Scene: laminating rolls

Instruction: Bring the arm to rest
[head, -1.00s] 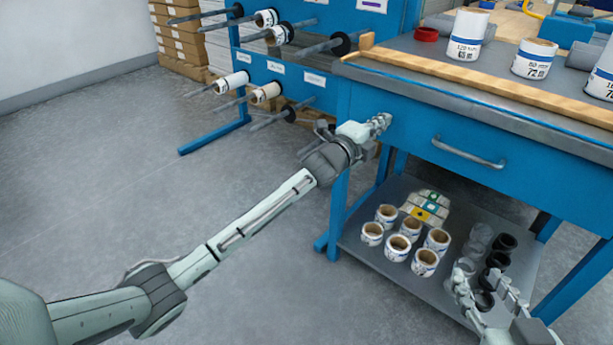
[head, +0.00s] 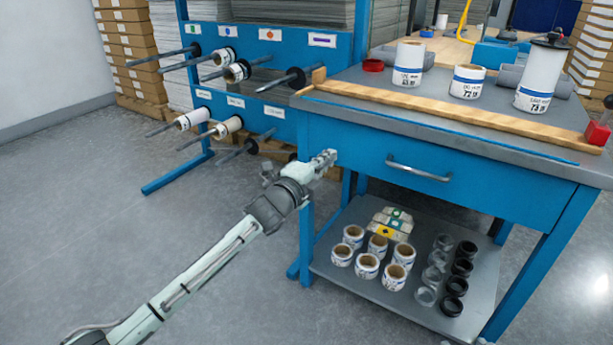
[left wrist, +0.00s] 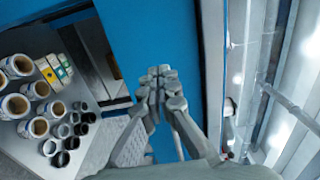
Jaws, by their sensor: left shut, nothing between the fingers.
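My left arm reaches in from the lower left of the head view. Its gripper (head: 325,160) is in front of the left part of the blue workbench (head: 345,145), near the drawer front. In the left wrist view the fingers of the left gripper (left wrist: 158,88) are together with nothing between them, against the blue of the bench. I cannot tell from these views whether they touch it. My right gripper is not in view.
A blue rack (head: 235,95) with rolls on rods stands behind the arm. Labelled rolls (head: 410,62) stand on the bench top. White rolls (head: 367,265) and dark rings (head: 462,267) sit on the lower shelf (head: 440,318). Grey floor is clear at left.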

